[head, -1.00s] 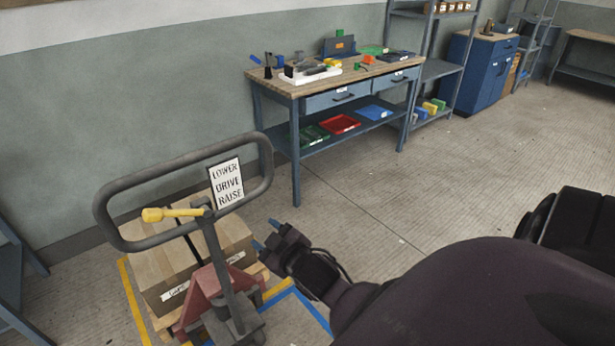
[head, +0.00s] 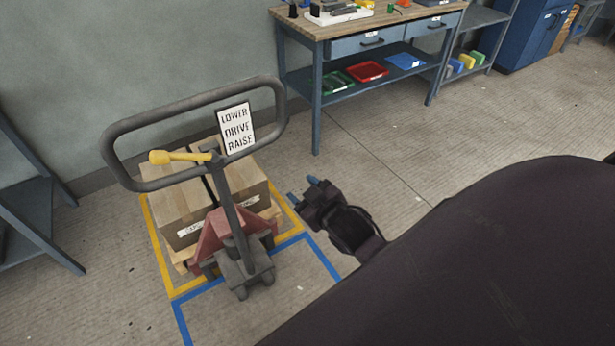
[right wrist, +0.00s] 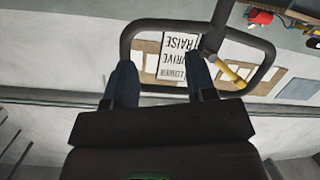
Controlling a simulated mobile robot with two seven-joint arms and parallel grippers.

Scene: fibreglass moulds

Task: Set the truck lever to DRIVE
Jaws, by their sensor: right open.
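The pallet truck's grey loop handle (head: 137,120) stands upright at the left of the head view. Its yellow lever (head: 180,156) points left from the pivot, roughly level. A white sign (head: 236,129) beside it reads LOWER, DRIVE, RAISE from top to bottom. My right gripper (head: 303,189) is open and empty, to the right of the handle and apart from it. In the right wrist view the open fingers (right wrist: 160,84) point at the handle loop (right wrist: 160,25), with the sign (right wrist: 180,57) between them and the yellow lever (right wrist: 230,75) to their right. My left gripper is not in view.
Cardboard boxes (head: 180,207) sit on a pallet behind the truck's red body (head: 212,235). Yellow and blue floor tape (head: 320,258) surrounds it. A workbench (head: 316,75) stands at the back, a shelf (head: 38,207) at the left. Floor to the right is clear.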

